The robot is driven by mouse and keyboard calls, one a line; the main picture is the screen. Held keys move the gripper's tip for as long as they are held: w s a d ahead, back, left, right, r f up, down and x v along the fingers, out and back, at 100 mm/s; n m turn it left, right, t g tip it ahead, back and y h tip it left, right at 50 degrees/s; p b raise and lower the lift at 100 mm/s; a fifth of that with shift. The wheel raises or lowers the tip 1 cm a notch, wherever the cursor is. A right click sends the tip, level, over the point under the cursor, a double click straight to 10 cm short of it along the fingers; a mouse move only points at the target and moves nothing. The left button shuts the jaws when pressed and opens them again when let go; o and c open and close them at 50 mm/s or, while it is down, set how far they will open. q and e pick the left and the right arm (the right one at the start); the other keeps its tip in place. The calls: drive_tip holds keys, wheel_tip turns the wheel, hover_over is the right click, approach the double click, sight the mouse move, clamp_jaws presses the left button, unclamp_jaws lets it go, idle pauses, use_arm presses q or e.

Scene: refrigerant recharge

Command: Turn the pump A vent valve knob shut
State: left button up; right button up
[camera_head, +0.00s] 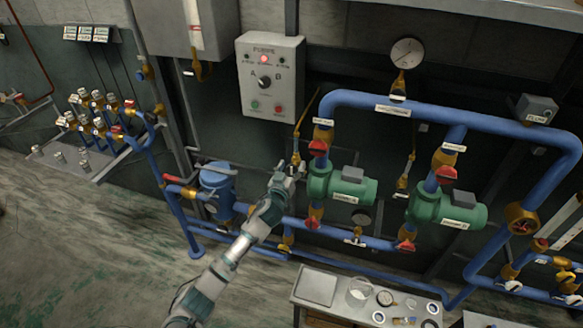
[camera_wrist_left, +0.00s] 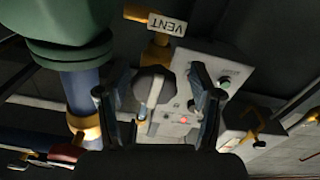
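My left gripper (camera_head: 287,170) is raised in front of the pipework, just left of the green pump A (camera_head: 345,187). In the left wrist view its two fingers (camera_wrist_left: 155,105) are apart. The vent valve knob (camera_wrist_left: 152,82), dark and rounded with a pale bar across it, appears between the fingers. I cannot tell whether the fingers touch it. A VENT tag (camera_wrist_left: 167,24) hangs on the brass fitting beside the knob and reads upside down there. In the head view the gripper hides most of the knob. My right gripper is not in view.
The pump control box (camera_head: 270,77), with a red light, is on the wall above. Blue pipes (camera_head: 335,105) and red-handled valves (camera_head: 318,147) surround pump A. Pump B (camera_head: 447,208) is at the right. A bench (camera_head: 317,287) with small parts stands below.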

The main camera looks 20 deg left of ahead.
use_arm(q)
drive_tip(key=shift+d, duration=0.3)
drive_tip(key=c, duration=1)
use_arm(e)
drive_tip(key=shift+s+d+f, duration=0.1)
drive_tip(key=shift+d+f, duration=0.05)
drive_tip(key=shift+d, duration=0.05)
